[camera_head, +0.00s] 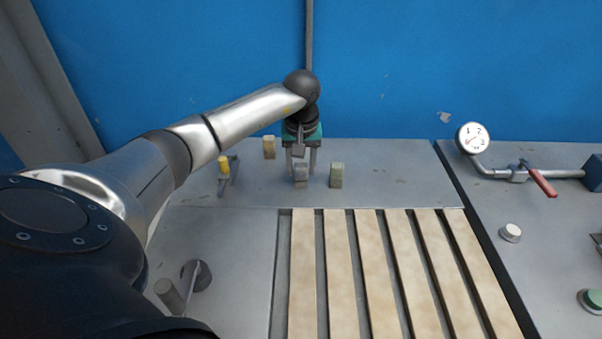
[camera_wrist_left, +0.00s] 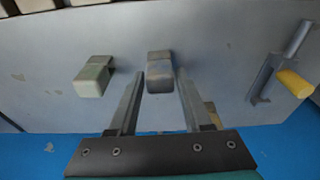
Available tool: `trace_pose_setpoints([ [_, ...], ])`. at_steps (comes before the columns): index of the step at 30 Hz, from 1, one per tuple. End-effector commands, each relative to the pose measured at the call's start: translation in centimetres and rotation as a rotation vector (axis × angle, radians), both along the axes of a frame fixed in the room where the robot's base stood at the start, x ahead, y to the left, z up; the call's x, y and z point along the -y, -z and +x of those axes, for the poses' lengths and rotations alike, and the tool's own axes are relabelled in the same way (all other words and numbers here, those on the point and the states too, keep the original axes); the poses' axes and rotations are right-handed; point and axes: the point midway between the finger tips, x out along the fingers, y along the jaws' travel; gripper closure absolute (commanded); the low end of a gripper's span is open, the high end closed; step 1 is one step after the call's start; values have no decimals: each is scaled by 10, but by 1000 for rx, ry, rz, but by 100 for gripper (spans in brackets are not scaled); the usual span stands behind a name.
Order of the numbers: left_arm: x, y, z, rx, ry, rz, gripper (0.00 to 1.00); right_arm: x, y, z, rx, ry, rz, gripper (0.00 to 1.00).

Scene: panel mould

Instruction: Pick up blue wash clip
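The blue wash clip (camera_head: 301,174) is a small grey-blue block on the grey metal panel near the blue wall. It also shows in the left wrist view (camera_wrist_left: 160,72). My left gripper (camera_head: 302,165) comes down over it from above. In the left wrist view the two fingers (camera_wrist_left: 159,85) are spread on either side of the clip, with a narrow gap to it on each side. The gripper is open and holds nothing. My right gripper is in neither view.
A greenish clip (camera_head: 337,175) stands close on the right and a yellowish clip (camera_head: 269,147) behind left. A yellow-handled metal piece (camera_head: 225,167) is further left. Pale slats (camera_head: 370,270) lie in front. A gauge (camera_head: 473,138) and red-lever valve (camera_head: 540,182) are at the right.

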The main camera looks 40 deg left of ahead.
Motion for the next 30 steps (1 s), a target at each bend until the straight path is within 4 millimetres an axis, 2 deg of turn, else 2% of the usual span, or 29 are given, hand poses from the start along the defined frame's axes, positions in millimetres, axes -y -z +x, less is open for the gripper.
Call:
trace_pose_setpoints([
  [2,0,0,0,0,0,0,61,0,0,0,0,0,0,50],
  [12,0,0,0,0,0,0,99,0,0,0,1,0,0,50],
  [24,0,-2,0,1,0,1,100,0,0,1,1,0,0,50],
  [30,-1,-16,0,2,-1,1,100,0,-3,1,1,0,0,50],
])
